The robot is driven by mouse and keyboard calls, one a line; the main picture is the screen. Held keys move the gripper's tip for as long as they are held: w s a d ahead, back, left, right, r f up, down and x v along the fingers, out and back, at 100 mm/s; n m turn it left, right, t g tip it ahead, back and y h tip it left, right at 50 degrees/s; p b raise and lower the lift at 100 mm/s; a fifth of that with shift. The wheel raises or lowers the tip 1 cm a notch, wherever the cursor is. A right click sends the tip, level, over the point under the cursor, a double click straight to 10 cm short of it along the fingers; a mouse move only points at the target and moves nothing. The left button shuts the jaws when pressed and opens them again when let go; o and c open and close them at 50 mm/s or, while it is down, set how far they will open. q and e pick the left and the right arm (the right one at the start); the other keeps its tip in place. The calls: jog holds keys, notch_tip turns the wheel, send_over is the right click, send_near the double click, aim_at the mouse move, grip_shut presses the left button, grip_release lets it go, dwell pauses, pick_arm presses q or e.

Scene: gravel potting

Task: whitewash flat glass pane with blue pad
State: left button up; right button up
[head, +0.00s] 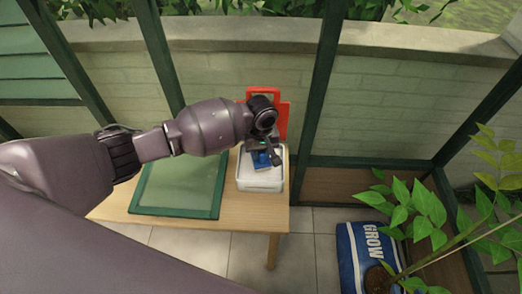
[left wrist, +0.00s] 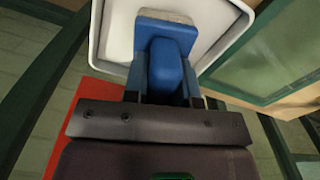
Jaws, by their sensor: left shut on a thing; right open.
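My left gripper (head: 264,150) is shut on the blue pad (head: 262,161), above or at the mouth of a white tub (head: 262,187) on the table. In the left wrist view the blue pad (left wrist: 172,65) sits between the fingers, with a pale strip along its far edge. The white tub (left wrist: 115,30) shows behind it; I cannot tell whether the pad touches its contents. The flat glass pane (head: 180,180), in a dark green frame, lies on the table left of the tub. Its glass looks clear greenish. My right gripper is not in view.
The wooden table (head: 250,216) has a bare front strip. A red object (head: 283,118) stands behind the tub. A bag marked GROW (head: 358,262) lies on the floor at right, beside a leafy plant (head: 425,205). Dark green greenhouse posts and a brick wall stand behind.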

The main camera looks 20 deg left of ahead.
jog(key=shift+s+a+f, duration=0.1)
jog(key=shift+s+f, duration=0.2)
pick_arm(q)
jog(key=shift+f, duration=0.35)
pick_arm(e)
jog(key=shift+w+r, duration=0.2)
jog(key=shift+w, duration=0.25)
pick_arm(q)
jog(key=shift+f, duration=0.15)
pick_arm(e)
jog(key=shift+s+f, duration=0.1)
jog(key=shift+s, duration=0.05)
jog(key=shift+s+f, duration=0.15)
jog(key=shift+s, duration=0.2)
jog(key=shift+w+r, duration=0.2)
jog(key=shift+w, duration=0.15)
jog(key=shift+w+r, duration=0.1)
jog(key=shift+r, duration=0.05)
dwell(0.3)
jog(key=shift+s, duration=0.35)
pick_arm(q)
jog(key=shift+f, duration=0.1)
pick_arm(e)
jog(key=shift+w+r, duration=0.1)
jog(key=shift+w, duration=0.1)
